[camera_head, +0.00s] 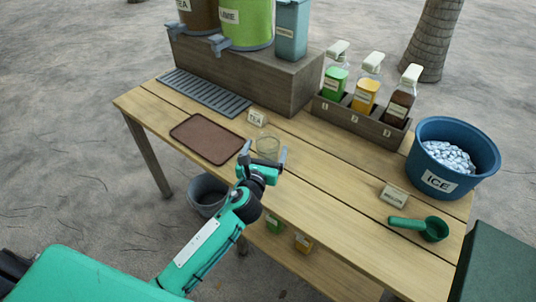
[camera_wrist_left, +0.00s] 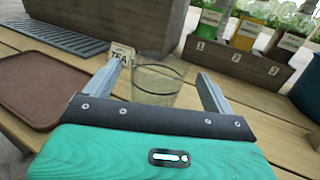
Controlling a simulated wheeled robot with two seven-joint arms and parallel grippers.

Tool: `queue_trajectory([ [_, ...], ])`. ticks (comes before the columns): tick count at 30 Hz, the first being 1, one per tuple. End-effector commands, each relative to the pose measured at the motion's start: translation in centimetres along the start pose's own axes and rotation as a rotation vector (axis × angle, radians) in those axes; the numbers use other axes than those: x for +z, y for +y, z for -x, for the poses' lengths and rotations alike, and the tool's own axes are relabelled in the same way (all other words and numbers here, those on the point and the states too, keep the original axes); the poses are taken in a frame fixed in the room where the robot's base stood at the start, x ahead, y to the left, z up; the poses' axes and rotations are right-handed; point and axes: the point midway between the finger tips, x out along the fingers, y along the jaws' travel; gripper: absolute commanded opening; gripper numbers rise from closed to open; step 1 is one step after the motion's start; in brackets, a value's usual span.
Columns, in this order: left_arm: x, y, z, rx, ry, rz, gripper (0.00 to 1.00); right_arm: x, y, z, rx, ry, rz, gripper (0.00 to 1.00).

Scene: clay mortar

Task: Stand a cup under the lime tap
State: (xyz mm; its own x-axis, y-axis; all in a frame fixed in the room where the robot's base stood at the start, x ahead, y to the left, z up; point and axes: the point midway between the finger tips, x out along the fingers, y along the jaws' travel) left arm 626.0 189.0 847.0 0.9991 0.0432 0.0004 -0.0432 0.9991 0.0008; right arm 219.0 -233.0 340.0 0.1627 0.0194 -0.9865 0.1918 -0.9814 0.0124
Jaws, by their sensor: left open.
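A clear cup (camera_head: 268,148) stands upright on the wooden table, right of the brown tray. In the left wrist view the cup (camera_wrist_left: 157,82) shows between and beyond the fingers. My left gripper (camera_head: 265,153) is open and empty, its two fingers spread on the near side of the cup; whether they touch it I cannot tell. The green lime dispenser (camera_head: 246,22) stands on a wooden riser (camera_head: 245,76), with its grey tap (camera_head: 219,45) at its lower left. A slatted grey drip grate (camera_head: 205,93) lies on the table below the taps. My right gripper is not in view.
A brown tray (camera_head: 207,138) lies left of the cup and a TEA card (camera_head: 257,118) stands behind it. A brown tea dispenser (camera_head: 197,15) and blue-grey container (camera_head: 291,30) flank the lime one. A bottle rack (camera_head: 360,123), ice tub (camera_head: 455,160) and green scoop (camera_head: 420,228) are right. The grate is clear.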

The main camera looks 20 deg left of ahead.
Motion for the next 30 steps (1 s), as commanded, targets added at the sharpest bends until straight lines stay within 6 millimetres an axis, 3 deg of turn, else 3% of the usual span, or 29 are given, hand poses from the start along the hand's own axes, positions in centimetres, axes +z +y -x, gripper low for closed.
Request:
queue_trajectory([
  [13, -0.6, 0.1, -5.0, 0.001, 0.000, 0.002, 0.87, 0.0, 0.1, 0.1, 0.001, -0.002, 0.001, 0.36],
  [22, -0.6, 0.1, -5.4, 0.000, 0.001, 0.001, 0.87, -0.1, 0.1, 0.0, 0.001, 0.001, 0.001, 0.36],
  [30, -0.6, 0.1, -5.4, 0.000, 0.000, 0.001, 0.34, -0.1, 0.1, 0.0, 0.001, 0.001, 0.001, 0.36],
])
